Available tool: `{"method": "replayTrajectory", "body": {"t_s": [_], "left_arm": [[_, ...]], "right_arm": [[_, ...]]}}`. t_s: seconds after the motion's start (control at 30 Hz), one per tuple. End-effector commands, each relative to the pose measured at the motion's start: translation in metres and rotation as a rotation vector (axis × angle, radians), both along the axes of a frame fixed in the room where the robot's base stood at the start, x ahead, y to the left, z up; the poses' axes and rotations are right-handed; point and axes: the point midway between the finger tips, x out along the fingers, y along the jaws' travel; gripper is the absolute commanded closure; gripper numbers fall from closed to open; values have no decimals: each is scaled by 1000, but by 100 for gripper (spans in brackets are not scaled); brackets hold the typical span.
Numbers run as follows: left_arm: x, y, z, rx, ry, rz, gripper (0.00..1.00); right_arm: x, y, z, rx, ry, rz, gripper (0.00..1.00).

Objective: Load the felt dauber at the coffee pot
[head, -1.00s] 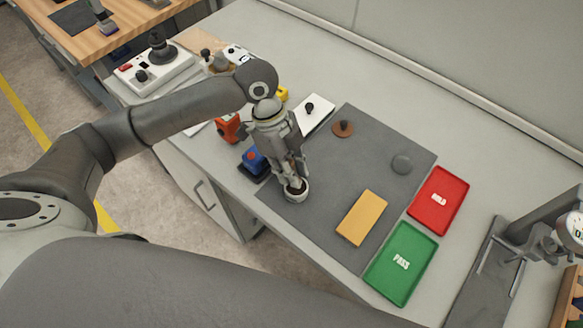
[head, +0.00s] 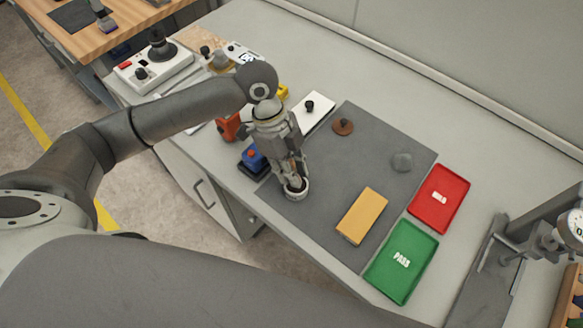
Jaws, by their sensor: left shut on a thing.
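The coffee pot is a small round white cup (head: 297,194) with dark brown contents, standing near the front left corner of the grey mat. My left gripper (head: 291,172) points down right above the pot, shut on a slim tool that I take for the felt dauber. The fingers hide most of the dauber. Its lower end is at or inside the pot's mouth; I cannot tell whether it touches the contents. My right gripper is out of view.
The green PASS tray (head: 401,284) and a red tray (head: 439,180) lie to the right. A blue-and-black item (head: 253,160) stands close left of the gripper.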

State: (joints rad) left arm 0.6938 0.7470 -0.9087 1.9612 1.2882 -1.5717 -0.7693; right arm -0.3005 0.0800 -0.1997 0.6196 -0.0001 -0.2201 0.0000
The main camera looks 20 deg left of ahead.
Motion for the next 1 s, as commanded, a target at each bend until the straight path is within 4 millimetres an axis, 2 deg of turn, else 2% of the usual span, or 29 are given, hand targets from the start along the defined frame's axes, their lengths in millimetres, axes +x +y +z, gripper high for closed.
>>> {"method": "replayTrajectory", "body": {"t_s": [1.0], "left_arm": [[-1,0,-2,0,3,-1,100]], "right_arm": [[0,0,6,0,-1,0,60]]}}
